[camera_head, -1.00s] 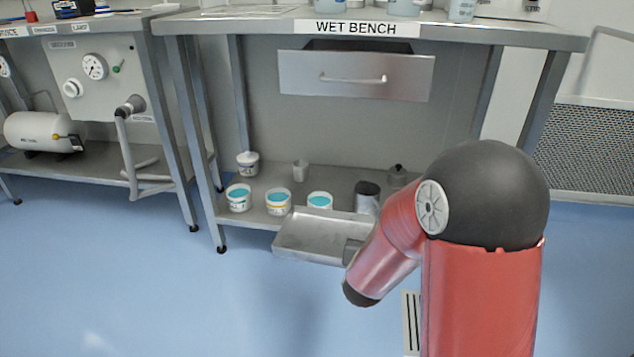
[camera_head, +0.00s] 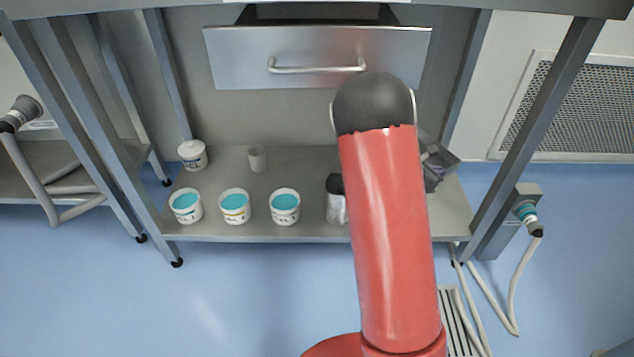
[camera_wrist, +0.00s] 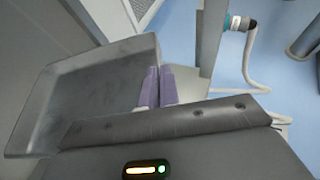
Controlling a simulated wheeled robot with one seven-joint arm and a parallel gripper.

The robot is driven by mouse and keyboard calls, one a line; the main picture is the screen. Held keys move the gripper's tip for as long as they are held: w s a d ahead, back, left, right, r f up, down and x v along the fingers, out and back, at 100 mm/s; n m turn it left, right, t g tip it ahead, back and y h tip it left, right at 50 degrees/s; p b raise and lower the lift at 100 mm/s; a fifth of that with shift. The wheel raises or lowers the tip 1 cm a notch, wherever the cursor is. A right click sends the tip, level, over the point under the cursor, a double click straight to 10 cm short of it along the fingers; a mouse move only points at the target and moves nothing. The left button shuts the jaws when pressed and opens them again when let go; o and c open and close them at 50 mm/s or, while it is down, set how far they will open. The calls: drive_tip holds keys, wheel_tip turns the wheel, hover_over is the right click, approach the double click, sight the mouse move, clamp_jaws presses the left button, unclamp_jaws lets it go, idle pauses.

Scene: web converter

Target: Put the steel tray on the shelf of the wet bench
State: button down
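The steel tray (camera_wrist: 92,92) shows in the wrist view as a shallow grey pan, tilted in the picture. My gripper (camera_wrist: 157,82) has purple fingers close together on the tray's side wall, holding it. In the head view my arm covers most or all of the tray; the gripper (camera_head: 436,163) shows partly behind the arm, over the right end of the shelf. The lower shelf (camera_head: 310,165) of the wet bench (camera_head: 320,58) is a grey board. I cannot tell whether the tray touches it.
Several tubs stand on the shelf's left half, including a teal-filled one (camera_head: 285,206). A small cup (camera_head: 257,158) stands behind them. A dark-topped jar (camera_head: 337,205) is just left of my arm. A bench leg (camera_head: 540,120) and hoses (camera_head: 515,290) are at the right.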

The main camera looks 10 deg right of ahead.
drive_tip(key=d, duration=0.1)
drive_tip(key=d+m+g, duration=0.1)
drive_tip(key=s+d, duration=0.1)
drive_tip(key=shift+s+d+r+g, duration=0.1)
drive_tip(key=shift+d+r+g, duration=0.2)
drive_tip(key=shift+r, duration=0.1)
wheel_tip(320, 180, down, 20)
drive_tip(key=b, duration=0.3)
drive_tip(key=shift+r+b, duration=0.1)
drive_tip(key=shift+b, duration=0.25)
drive_tip(key=c, duration=1.6)
unclamp_jaws()
drive_tip(key=shift+c, duration=0.2)
